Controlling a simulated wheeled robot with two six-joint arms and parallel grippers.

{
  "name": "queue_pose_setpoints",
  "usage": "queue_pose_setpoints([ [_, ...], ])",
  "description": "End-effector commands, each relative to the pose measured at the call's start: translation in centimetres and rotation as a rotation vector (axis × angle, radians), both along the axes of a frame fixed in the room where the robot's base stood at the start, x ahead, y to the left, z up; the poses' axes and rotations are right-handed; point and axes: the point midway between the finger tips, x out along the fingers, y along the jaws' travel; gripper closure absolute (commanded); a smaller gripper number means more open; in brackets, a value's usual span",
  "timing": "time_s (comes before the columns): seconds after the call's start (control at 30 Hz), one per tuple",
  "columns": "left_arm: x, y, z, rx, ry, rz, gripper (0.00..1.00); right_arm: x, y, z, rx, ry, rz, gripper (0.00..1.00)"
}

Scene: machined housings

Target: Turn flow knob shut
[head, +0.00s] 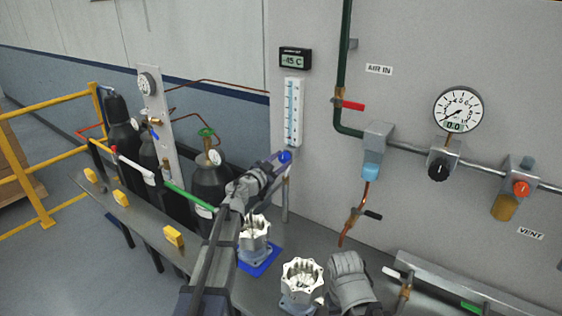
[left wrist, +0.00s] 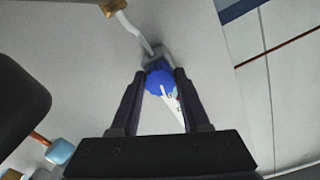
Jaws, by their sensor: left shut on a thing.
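The blue flow knob (head: 286,156) sits at the foot of the white flow tube with a blue scale (head: 293,112) on the grey wall panel. My left gripper (head: 277,161) reaches up to it from the lower left and is shut on it. In the left wrist view the blue knob (left wrist: 158,83) lies between the two dark fingertips of my left gripper (left wrist: 160,75), one on each side. The knob's marking and how far it is turned are too small to tell. My right gripper is not in view.
Machined housings, one on a blue mat (head: 262,262) and one bare (head: 302,278), stand on the bench below my left arm. Dark gas cylinders (head: 210,184) stand at left. Pipes, a red-handled valve (head: 349,105) and a gauge (head: 458,109) line the panel.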

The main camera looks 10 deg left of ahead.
Motion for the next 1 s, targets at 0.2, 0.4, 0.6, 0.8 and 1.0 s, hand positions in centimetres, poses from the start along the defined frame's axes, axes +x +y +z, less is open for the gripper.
queue_pose_setpoints([
  [0.2,-0.09,-0.02,-0.07,-0.044,0.019,0.000,1.00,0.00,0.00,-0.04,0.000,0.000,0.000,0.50],
  [0.4,-0.09,-0.04,-0.08,-0.055,0.024,0.000,1.00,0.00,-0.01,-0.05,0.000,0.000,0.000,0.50],
  [0.6,-0.11,-0.05,-0.08,-0.054,0.024,0.000,1.00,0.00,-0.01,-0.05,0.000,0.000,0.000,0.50],
  [0.8,-0.10,-0.04,-0.08,-0.054,0.024,0.000,0.43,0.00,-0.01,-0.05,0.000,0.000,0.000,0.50],
  [1.0,-0.07,-0.03,-0.05,-0.055,0.023,-0.001,0.24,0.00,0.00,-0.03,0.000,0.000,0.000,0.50],
])
